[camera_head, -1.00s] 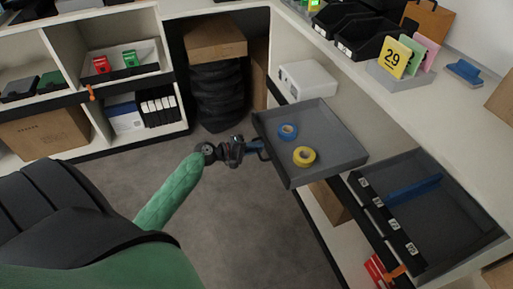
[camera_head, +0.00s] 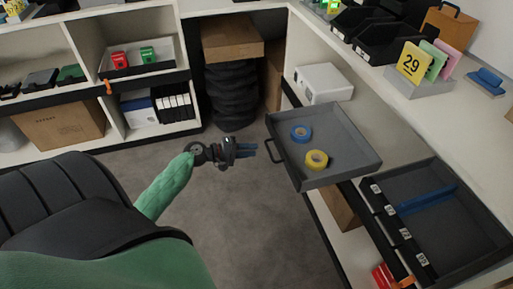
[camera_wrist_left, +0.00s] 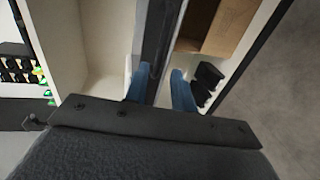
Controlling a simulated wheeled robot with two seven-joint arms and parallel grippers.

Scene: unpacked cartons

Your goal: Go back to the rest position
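My left gripper (camera_head: 246,150) is at the end of the green arm that comes in from the left in the head view. It is just left of the handle (camera_head: 272,151) of a pulled-out grey drawer (camera_head: 345,174), apart from it. Its two blue fingers are spread with nothing between them; they also show in the left wrist view (camera_wrist_left: 158,88). A blue tape roll (camera_head: 301,133) and a yellow tape roll (camera_head: 316,160) lie in the drawer. My right gripper is not in view.
A second open tray (camera_head: 455,235) with a blue divider stands at the lower right. Shelves (camera_head: 85,85) with small boxes line the back left. Stacked tires (camera_head: 232,98) stand under a cardboard box (camera_head: 230,38). Grey floor (camera_head: 250,220) is free below my gripper.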

